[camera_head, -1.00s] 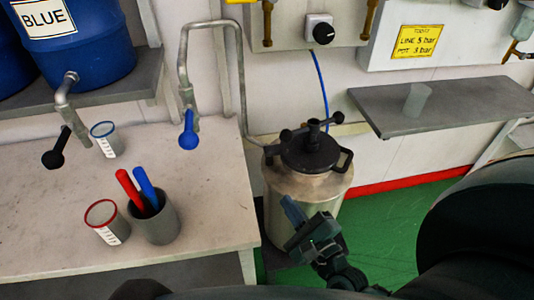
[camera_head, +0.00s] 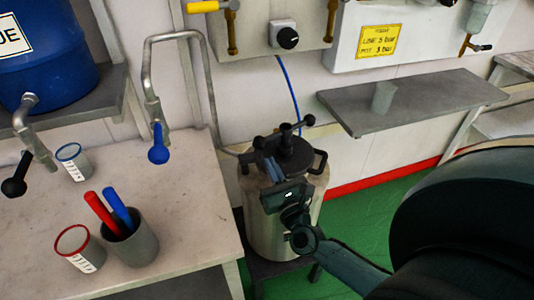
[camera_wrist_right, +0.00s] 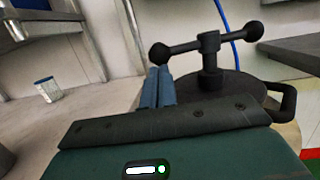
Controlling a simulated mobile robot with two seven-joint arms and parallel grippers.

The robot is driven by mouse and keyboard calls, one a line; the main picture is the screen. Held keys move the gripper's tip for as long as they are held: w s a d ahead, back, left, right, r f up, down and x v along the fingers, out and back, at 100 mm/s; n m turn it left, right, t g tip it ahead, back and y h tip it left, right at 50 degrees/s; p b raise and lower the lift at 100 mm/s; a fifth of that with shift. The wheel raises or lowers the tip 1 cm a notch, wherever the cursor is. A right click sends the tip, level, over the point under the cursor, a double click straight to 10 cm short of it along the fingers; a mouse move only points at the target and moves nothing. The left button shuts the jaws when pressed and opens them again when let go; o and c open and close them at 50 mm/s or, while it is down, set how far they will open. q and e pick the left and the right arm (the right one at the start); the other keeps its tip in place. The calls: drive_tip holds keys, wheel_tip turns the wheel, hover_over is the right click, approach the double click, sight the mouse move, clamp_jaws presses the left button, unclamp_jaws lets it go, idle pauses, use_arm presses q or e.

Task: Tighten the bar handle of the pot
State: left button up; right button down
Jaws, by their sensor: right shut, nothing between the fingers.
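The metal pot (camera_head: 305,212) stands on a low dark stand beside the table, with a black lid (camera_head: 296,160) on top. Its black bar handle (camera_head: 285,131) has a ball at each end and rises from the lid's middle; it shows large in the right wrist view (camera_wrist_right: 209,43). My right gripper (camera_head: 270,167) is over the near left part of the lid. In the wrist view its blue fingers (camera_wrist_right: 158,88) are together and empty, just below the bar's left ball. I cannot tell whether they touch it. My left gripper is out of view.
The table (camera_head: 190,200) holds a grey cup (camera_head: 134,245) with red and blue sticks, a red-rimmed cup (camera_head: 80,255) and a blue-rimmed cup (camera_head: 74,168). A grey shelf (camera_head: 430,100) juts out right of the pot. A blue hose (camera_head: 290,90) runs down behind it.

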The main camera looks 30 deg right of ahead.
sight(259, 149)
drive_tip(key=x, duration=0.3)
drive_tip(key=shift+w, duration=0.15)
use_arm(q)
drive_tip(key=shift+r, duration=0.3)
use_arm(e)
drive_tip(key=shift+w, duration=0.1)
drive_tip(key=m+h, duration=0.1)
drive_tip(key=w+m+g+h, duration=0.1)
drive_tip(key=h, duration=0.1)
drive_tip(key=shift+w+a, duration=0.25)
drive_tip(key=shift+a, duration=0.15)
use_arm(q)
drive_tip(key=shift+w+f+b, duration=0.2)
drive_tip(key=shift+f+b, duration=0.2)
drive_tip(key=shift+b, duration=0.25)
use_arm(e)
drive_tip(key=shift+w+a+r+h, duration=0.1)
drive_tip(key=shift+w+a+h, duration=0.05)
drive_tip(key=shift+w+h, duration=0.45)
